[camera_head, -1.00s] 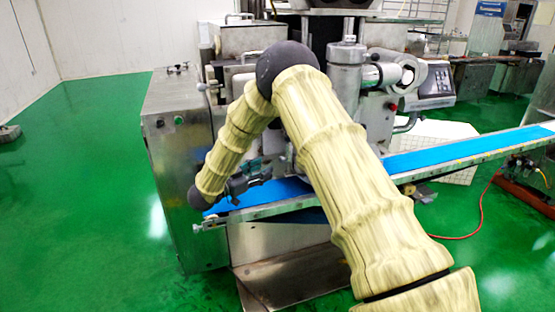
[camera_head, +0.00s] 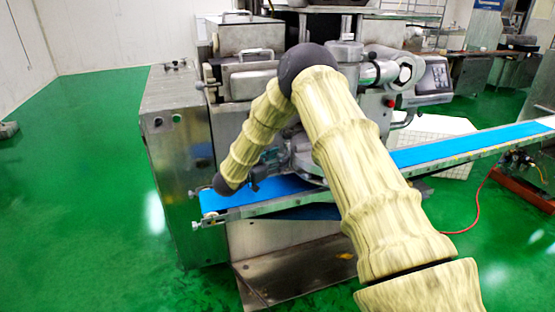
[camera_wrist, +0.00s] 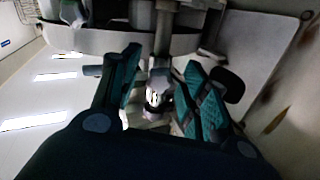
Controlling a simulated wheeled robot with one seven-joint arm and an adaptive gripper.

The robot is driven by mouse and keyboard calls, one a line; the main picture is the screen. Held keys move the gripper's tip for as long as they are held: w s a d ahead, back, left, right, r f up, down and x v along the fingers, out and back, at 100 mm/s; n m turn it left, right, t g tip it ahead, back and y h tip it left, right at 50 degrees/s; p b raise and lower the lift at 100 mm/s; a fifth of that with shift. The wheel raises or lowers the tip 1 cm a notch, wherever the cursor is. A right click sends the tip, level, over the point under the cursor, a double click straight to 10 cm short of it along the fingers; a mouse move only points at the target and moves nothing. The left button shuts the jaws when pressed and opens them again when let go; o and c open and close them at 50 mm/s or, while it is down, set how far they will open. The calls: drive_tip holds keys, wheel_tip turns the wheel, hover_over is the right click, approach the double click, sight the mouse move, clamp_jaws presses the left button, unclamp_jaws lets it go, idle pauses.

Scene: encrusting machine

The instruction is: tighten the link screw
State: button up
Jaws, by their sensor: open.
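The encrusting machine (camera_head: 265,85) stands in the middle of the head view, with a blue conveyor belt (camera_head: 470,143) running off to the right. My gripper (camera_wrist: 163,62) shows in the wrist view with its two teal-padded fingers apart. A bright metal rod with a shiny fitting (camera_wrist: 157,92) shows between the fingers; I cannot tell whether they touch it. A dark round knob (camera_wrist: 228,85) shows beside the right finger. I cannot tell which part is the link screw. In the head view my forearm and wrist largely hide the gripper, low at the machine's front above the belt.
The machine's steel side cabinet (camera_head: 180,150) stands left of my wrist. A control panel (camera_head: 435,78) is at the right. A metal plate (camera_head: 295,270) lies low in front. Open green floor (camera_head: 80,200) spreads to the left.

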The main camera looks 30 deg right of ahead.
clamp_jaws()
drive_tip(key=shift+f+m+b, duration=0.15)
drive_tip(key=shift+m+b, duration=0.15)
drive_tip(key=shift+b, duration=0.2)
drive_tip(key=shift+m+b, duration=0.45)
drive_tip(key=shift+m, duration=0.05)
unclamp_jaws()
drive_tip(key=shift+a, duration=0.1)
drive_tip(key=s+a, duration=0.2)
drive_tip(key=a, duration=0.9)
drive_tip(key=shift+a, duration=0.35)
